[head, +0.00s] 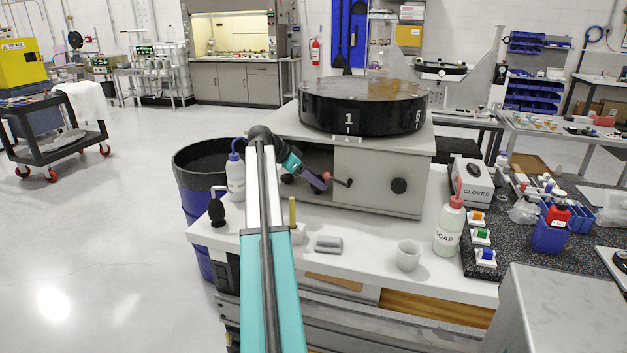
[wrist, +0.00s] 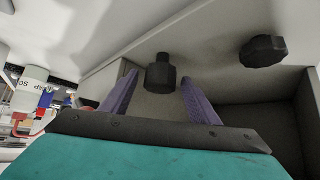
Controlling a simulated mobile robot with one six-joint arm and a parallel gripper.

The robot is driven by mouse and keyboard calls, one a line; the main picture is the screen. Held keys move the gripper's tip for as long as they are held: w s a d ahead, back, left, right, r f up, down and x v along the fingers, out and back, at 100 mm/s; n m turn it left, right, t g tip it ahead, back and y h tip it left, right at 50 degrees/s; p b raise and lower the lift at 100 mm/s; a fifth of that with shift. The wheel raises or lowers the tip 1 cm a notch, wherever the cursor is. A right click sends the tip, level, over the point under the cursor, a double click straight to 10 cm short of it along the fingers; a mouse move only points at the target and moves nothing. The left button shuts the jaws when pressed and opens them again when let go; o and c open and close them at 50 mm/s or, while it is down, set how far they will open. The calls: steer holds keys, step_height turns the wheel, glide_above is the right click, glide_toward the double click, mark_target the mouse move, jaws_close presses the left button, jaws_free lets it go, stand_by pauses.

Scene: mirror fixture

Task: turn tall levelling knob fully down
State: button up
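The tall levelling knob (wrist: 160,73) is a black stepped cylinder in the wrist view, standing out from a pale surface. My gripper (wrist: 158,88) has its two purple fingers apart, one on each side of the tall knob. A narrow gap shows between the knob and each finger, so they do not appear to touch it. In the head view my gripper (head: 318,182) is at the front left of the grey fixture box (head: 362,175). I cannot clearly make out the tall knob there.
A wider black lobed knob (wrist: 263,50) sits to the right in the wrist view. A black drum (head: 365,108) marked 1 and 6 tops the fixture. A crank (head: 343,182) is close by my fingers. A soap bottle (head: 449,232) and white cup (head: 408,256) stand on the bench.

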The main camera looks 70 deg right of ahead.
steer(key=shift+w+a+r, duration=0.25)
steer(key=w+a+b, duration=0.1)
steer(key=w+a, duration=0.7)
steer(key=shift+w+a+r+b, duration=0.15)
steer(key=shift+w+a+b, duration=0.15)
steer(key=shift+b, duration=0.1)
steer(key=shift+r, duration=0.1)
